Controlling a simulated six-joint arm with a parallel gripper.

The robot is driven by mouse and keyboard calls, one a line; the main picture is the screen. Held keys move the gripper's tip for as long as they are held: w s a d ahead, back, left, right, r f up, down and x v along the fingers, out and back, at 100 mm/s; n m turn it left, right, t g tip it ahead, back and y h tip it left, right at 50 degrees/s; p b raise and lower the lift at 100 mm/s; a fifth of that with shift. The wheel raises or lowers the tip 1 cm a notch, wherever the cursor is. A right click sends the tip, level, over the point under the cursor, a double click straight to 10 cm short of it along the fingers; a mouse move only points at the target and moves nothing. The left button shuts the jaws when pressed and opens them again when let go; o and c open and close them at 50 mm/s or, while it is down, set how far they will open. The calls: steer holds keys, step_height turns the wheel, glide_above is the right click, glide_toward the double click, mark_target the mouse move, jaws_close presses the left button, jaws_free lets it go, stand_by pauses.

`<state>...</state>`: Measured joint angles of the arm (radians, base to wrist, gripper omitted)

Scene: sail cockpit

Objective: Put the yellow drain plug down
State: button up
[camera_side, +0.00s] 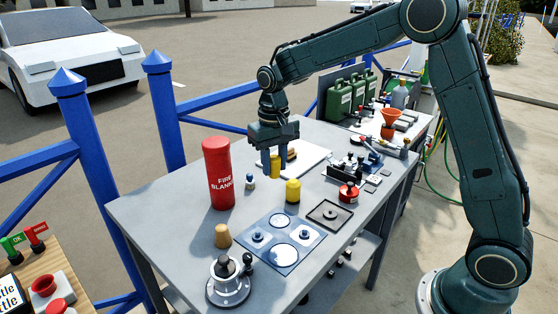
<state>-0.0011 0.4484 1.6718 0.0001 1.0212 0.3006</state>
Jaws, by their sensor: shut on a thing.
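My gripper (275,163) points down above the grey table (185,206). Its blue fingers are shut on a yellow plug (275,168), which shows between them. The fingers hide part of it, and I cannot tell whether its lower end touches the table. A second yellow cylinder (293,190) stands upright on the table just to the right of and nearer than the gripper, apart from it.
A red fire blanket cylinder (219,175) stands left of the gripper. A plate with white discs (283,253), a tan cone (222,236), a dark square tray (330,214) and a round metal winch (228,286) stand nearer. A small blue-and-white item (250,182) is close by.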

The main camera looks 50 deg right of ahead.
stand_by(0.7)
steer(key=w+d+r+m, duration=0.2)
steer(key=d+r+m, duration=0.1)
steer(key=d, duration=0.4)
steer(key=w+d+r+m, duration=0.1)
steer(key=d+r+m, duration=0.2)
steer(key=d, duration=0.5)
steer(key=f, duration=1.6)
steer(key=shift+w+a+f, duration=0.1)
steer(key=shift+w+a, duration=0.05)
steer(key=shift+a, duration=0.1)
steer(key=shift+f, duration=0.1)
steer(key=shift+f, duration=2)
steer(key=shift+f, duration=0.1)
steer(key=o, duration=0.9)
steer(key=shift+o, duration=0.2)
